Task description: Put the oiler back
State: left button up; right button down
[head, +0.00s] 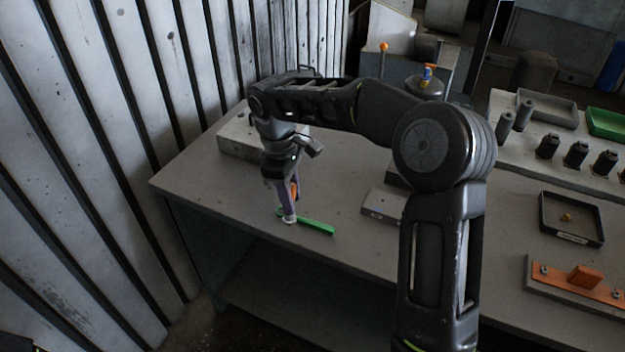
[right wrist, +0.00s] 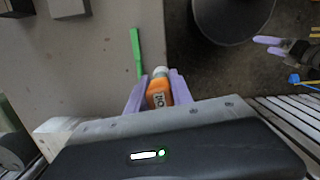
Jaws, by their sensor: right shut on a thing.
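The oiler (right wrist: 158,92) is a small orange bottle with dark lettering and a pale cap. My right gripper (right wrist: 152,92) is shut on it, one purple finger on each side. In the head view the right gripper (head: 288,203) points down over the table's near left part, and only a little orange of the oiler (head: 295,190) shows beside a finger. The pale tip beneath is close to a green strip (head: 318,228); I cannot tell whether it touches the table. My left gripper (right wrist: 268,46) shows at the right of the right wrist view, purple fingers apart and empty.
The table (head: 190,180) has a pale block (head: 236,138) at its back left, partly behind my arm. A grey block (head: 381,205) lies right of the gripper. A dark tray (head: 571,222) and an orange-topped plate (head: 580,284) are farther right. A ribbed wall (head: 110,130) runs along the left.

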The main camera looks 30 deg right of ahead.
jog(key=a+f+m+b, duration=0.1)
jog(key=a+f+m, duration=0.4)
jog(key=m, duration=0.3)
jog(key=shift+a+f+m+g+y, duration=0.3)
jog(key=shift+a+y, duration=0.1)
jog(key=shift+a, duration=0.25)
jog(key=shift+w, duration=0.1)
